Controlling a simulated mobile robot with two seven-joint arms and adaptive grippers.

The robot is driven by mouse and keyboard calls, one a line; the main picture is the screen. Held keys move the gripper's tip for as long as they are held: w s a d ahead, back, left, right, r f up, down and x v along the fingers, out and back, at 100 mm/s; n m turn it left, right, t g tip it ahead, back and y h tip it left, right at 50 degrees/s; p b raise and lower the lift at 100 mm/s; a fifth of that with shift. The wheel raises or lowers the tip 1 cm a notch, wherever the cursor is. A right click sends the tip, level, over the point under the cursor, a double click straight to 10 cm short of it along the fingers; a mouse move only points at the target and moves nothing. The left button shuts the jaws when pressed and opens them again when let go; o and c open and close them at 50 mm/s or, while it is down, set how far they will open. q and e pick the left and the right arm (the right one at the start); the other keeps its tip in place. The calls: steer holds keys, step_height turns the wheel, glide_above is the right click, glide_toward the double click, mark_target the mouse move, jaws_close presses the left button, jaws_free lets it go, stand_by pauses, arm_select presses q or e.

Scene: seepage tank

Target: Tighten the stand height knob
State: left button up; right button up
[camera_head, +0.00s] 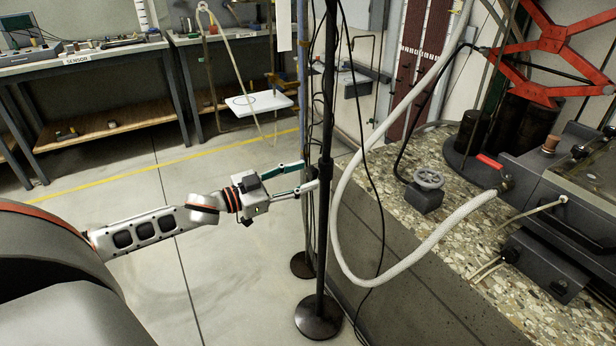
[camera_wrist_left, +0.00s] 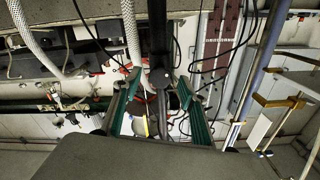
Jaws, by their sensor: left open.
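The black stand (camera_head: 322,225) is an upright pole on a round base in the middle of the head view. Its height knob (camera_head: 326,152) appears as a small dark collar part on the pole, just above my fingertips' height. My left gripper (camera_head: 310,176) is open, with its two green-sided fingers reaching to the pole from the left. In the left wrist view, the dark knob and clamp (camera_wrist_left: 160,78) lie between the spread fingertips of my gripper (camera_wrist_left: 159,84). I cannot tell whether the fingers touch it. My right gripper is not in view.
A second thin stand rises just behind the pole. A thick white hose (camera_head: 345,235) and thin black cables hang close to its right. Workbenches (camera_head: 85,62) line the back left. The floor at left is clear.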

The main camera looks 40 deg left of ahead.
arm_select(q)
steer(key=shift+w+d, duration=0.2)
steer(key=shift+w, duration=0.35)
steer(key=shift+w+d, duration=0.1)
steer(key=shift+w, duration=0.05)
steer(key=c, duration=1.1)
